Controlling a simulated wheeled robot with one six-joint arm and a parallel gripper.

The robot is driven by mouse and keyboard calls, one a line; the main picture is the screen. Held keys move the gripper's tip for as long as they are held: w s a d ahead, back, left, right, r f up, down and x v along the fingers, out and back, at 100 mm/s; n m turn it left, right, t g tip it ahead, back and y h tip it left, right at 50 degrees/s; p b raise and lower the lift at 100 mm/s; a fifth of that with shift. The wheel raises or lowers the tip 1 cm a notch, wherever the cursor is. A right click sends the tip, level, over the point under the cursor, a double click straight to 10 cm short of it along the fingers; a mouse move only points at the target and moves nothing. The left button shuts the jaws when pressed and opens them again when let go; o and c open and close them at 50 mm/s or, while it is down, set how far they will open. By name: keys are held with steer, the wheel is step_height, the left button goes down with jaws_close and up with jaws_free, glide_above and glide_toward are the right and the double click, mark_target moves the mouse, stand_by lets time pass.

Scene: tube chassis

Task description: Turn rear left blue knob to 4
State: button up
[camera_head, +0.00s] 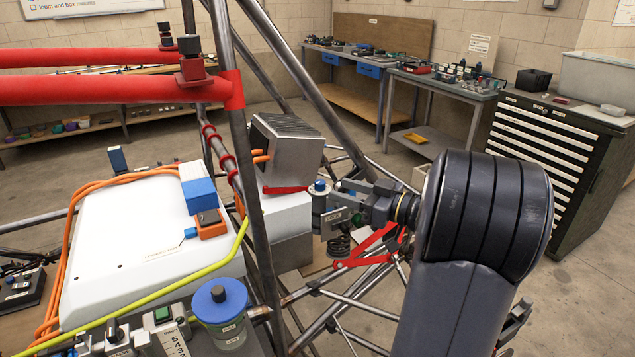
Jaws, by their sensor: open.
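A small blue knob (320,186) sits on top of a short grey cylinder, just right of the white box and the finned metal housing. A coil spring (339,245) shows below it. My gripper (328,208) reaches in from the right, and its jaws are open right at the cylinder under the knob. I cannot tell whether the fingers touch it or stand around it. The knob's number marks are too small to read. A larger blue cap (218,298) tops a clear canister at the lower front.
Steel chassis tubes (250,160) cross in front, with a red tube (100,88) at upper left. Red suspension links (368,247) lie below my gripper. A white panel (150,240) with orange and yellow cables fills the left. Workbenches and a drawer cabinet (560,150) stand behind.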

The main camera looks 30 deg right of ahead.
mark_target(320, 182)
steer(key=x, duration=0.6)
steer(key=shift+w+a, duration=0.2)
steer(key=shift+w, duration=0.15)
steer(key=shift+c, duration=0.5)
jaws_close()
